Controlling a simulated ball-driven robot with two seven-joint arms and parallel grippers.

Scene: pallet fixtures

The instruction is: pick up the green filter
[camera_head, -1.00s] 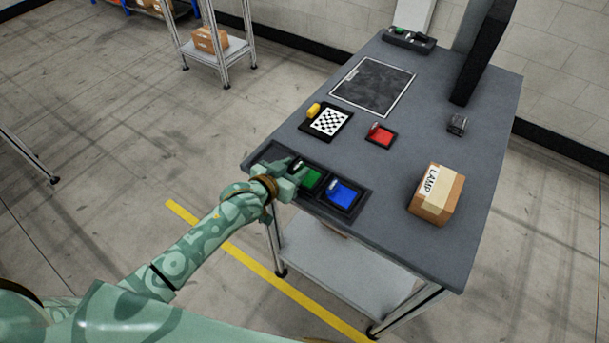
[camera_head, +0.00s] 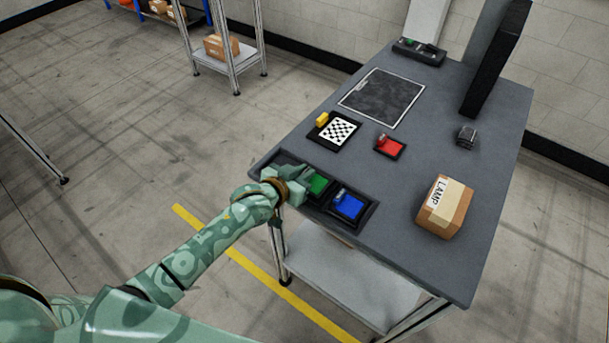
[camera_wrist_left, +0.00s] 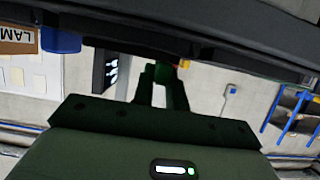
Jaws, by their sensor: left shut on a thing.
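The green filter (camera_head: 317,184) is a flat green square in a dark frame. It is at the tray (camera_head: 371,210) on the near-left edge of the table, left of the blue filter (camera_head: 348,206). My left gripper (camera_head: 302,178) is at the green filter's left side, shut on it, and its fingers hide that side. I cannot tell whether the filter is raised from the tray. My right gripper is not in view.
A dark upright panel (camera_head: 497,60) stands at the back. The table's middle is clear.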

